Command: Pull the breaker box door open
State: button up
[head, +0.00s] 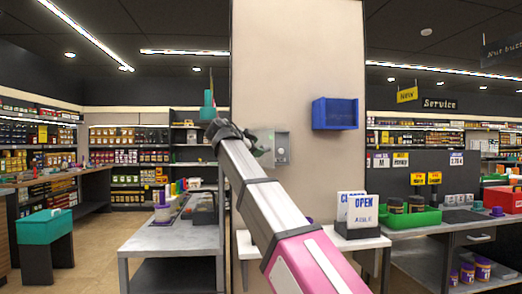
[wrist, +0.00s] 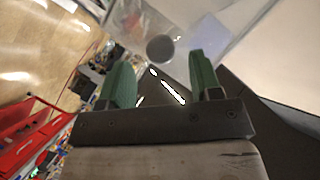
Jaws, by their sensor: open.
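The breaker box (head: 283,148) is a small grey box on the beige pillar, in the middle of the head view. Its left part is partly hidden by my arm and gripper.
A blue open box (head: 335,114) is fixed to the beige pillar (head: 295,60) to the right of the breaker box. A white table (head: 370,243) with an "OPEN" sign (head: 362,212) stands below. A grey counter (head: 168,238) is to the left, and open floor lies further left.

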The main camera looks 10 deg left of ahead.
jog(key=v, duration=0.6)
jog(key=shift+s+a, duration=0.2)
jog(key=shift+s, duration=0.1)
jog(key=shift+r, duration=0.1)
